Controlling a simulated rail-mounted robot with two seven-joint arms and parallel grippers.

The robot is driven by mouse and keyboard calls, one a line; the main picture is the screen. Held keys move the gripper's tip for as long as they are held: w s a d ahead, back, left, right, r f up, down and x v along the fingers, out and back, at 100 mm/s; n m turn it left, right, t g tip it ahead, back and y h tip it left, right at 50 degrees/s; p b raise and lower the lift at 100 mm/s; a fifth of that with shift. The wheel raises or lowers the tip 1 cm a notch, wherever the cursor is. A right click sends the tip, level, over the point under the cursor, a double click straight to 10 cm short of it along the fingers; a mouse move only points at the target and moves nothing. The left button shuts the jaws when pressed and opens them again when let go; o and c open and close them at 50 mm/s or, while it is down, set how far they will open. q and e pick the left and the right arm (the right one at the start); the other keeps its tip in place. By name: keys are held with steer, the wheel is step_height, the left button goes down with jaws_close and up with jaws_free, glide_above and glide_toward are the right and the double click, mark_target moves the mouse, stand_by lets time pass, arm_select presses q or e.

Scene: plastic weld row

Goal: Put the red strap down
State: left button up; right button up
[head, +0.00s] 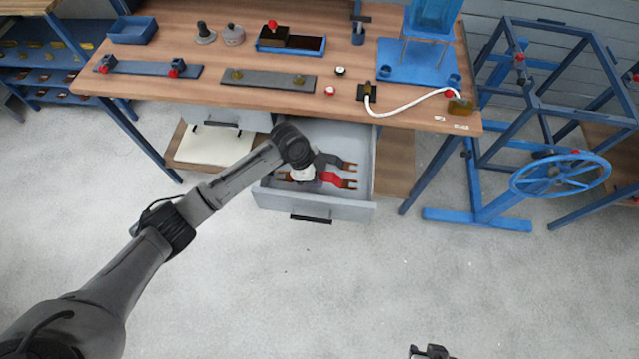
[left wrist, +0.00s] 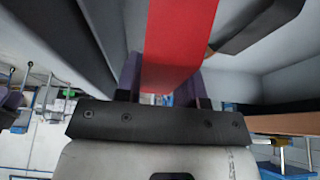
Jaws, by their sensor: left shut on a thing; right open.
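The red strap (head: 333,179) with brown ends is in the open drawer (head: 345,208) under the workbench. My left gripper (head: 316,178) reaches down into the drawer and is shut on the red strap. In the left wrist view the red strap (left wrist: 180,45) runs up between the fingers of my left gripper (left wrist: 160,88). I cannot tell whether the strap touches the drawer floor. My left arm hides part of the strap in the head view. My right gripper (head: 430,352) is open at the bottom edge, far from the drawer.
A dark strap (head: 331,160) with a brown end lies in the drawer beside the red one. The drawer walls are close around my left gripper. The workbench top (head: 210,90) overhangs the back of the drawer. A blue handwheel (head: 560,176) stands right. The floor in front is clear.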

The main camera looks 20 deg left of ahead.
mark_target(321, 192)
arm_select(q)
step_height(321, 192, down, 6)
steer(key=shift+f+b, duration=0.1)
steer(key=shift+b, duration=0.85)
steer(key=shift+f, duration=0.35)
